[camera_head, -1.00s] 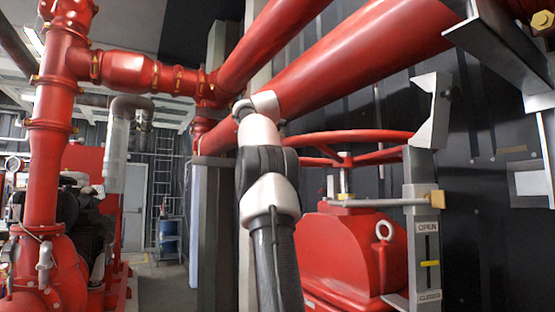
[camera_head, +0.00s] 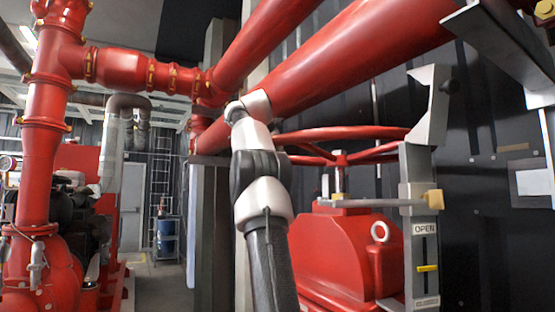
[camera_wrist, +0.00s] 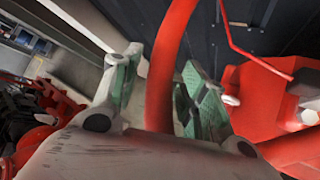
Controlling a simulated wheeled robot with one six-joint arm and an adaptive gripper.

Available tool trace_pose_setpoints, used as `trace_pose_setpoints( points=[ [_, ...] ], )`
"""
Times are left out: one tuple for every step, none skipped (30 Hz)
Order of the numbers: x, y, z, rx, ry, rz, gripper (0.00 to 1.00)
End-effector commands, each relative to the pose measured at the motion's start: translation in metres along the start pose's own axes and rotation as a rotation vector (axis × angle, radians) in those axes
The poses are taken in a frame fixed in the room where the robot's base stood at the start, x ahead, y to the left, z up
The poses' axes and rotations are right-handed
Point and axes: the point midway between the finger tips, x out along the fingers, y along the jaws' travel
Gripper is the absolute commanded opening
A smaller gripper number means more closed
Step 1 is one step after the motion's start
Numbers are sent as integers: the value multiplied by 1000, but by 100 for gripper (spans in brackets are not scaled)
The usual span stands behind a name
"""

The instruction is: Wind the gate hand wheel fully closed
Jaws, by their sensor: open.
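The red gate hand wheel (camera_head: 345,134) lies roughly level on its stem above the red gate housing (camera_head: 345,252) in the head view. In the wrist view its rim (camera_wrist: 168,60) runs between the two green-padded fingers of my gripper (camera_wrist: 160,88). The fingers are open, one on each side of the rim; I cannot tell whether either touches it. In the head view my arm hides the gripper and the wheel's left part. The yellow pointer (camera_head: 428,268) on the indicator post sits about midway between the OPEN label (camera_head: 425,230) and the lower label.
Thick red pipes (camera_head: 365,55) run close above the wheel and my arm. A grey bracket post (camera_head: 418,175) stands right beside the wheel. A dark wall is behind. A red pump and engine stand at left, with open floor (camera_head: 165,285) between.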

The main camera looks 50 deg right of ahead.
Motion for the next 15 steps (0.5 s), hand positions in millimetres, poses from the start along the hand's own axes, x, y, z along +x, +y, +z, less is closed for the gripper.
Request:
trace_pose_setpoints(
  points=[
    [0,0,0,-1,0,-1,48],
    [1,-1,0,-1,0,-2,48],
    [1,-1,0,-1,0,-3,48],
    [1,-1,0,-2,0,-4,48],
    [1,-1,0,-2,1,-4,48],
    [1,-1,0,-2,1,-5,48],
    [1,-1,0,-2,1,-6,48],
    [1,-2,0,-3,1,-6,48],
    [0,-2,0,-3,1,-6,48],
    [-1,-2,0,-3,1,-6,48],
    [-3,-2,0,-3,0,-6,48],
    [-7,-1,0,-3,0,-5,48],
    [-12,-1,0,-3,0,-4,48],
    [-17,-1,0,-3,0,-4,48],
    [-25,-1,0,-3,0,-3,48]
  ],
)
